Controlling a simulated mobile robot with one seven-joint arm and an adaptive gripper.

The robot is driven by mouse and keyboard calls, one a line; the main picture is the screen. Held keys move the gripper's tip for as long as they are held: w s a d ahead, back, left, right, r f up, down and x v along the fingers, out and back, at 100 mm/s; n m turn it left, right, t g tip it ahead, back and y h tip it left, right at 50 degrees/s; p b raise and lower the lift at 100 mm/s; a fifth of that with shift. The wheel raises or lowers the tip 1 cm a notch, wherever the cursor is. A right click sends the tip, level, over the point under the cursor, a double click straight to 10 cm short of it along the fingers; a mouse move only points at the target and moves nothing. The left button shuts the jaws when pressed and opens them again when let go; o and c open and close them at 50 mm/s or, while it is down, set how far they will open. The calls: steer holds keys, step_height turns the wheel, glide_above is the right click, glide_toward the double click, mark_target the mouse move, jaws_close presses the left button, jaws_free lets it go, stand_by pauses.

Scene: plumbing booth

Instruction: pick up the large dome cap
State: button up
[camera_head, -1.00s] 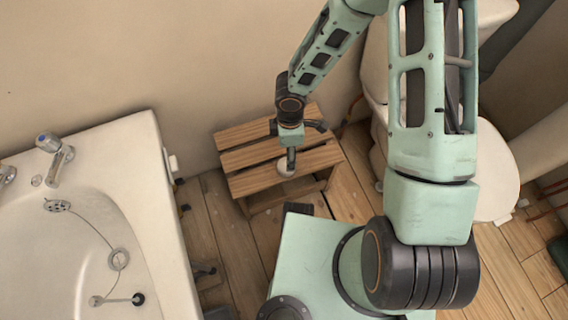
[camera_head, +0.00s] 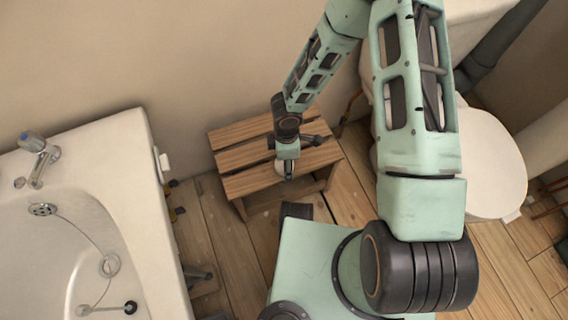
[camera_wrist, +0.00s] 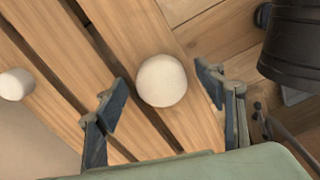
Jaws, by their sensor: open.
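The large dome cap (camera_wrist: 161,80) is a round, off-white dome resting on a slat of the wooden stool (camera_head: 235,160). In the wrist view my gripper (camera_wrist: 160,82) is open, with one finger on either side of the cap and a visible gap at both sides. In the head view my gripper (camera_head: 288,174) points down over the stool's front slat, and the cap (camera_head: 280,168) is mostly hidden behind it. I cannot tell the exact height of the fingertips over the slat.
A smaller white cap (camera_wrist: 15,84) sits on the stool at the left of the wrist view. The bathtub (camera_head: 130,190) stands to the left and the toilet (camera_head: 492,170) to the right. A dark cylindrical object (camera_wrist: 295,45) is at the wrist view's upper right.

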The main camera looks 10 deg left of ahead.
steer(key=c, duration=0.9)
steer(key=shift+r, duration=0.1)
steer(key=shift+c, duration=0.2)
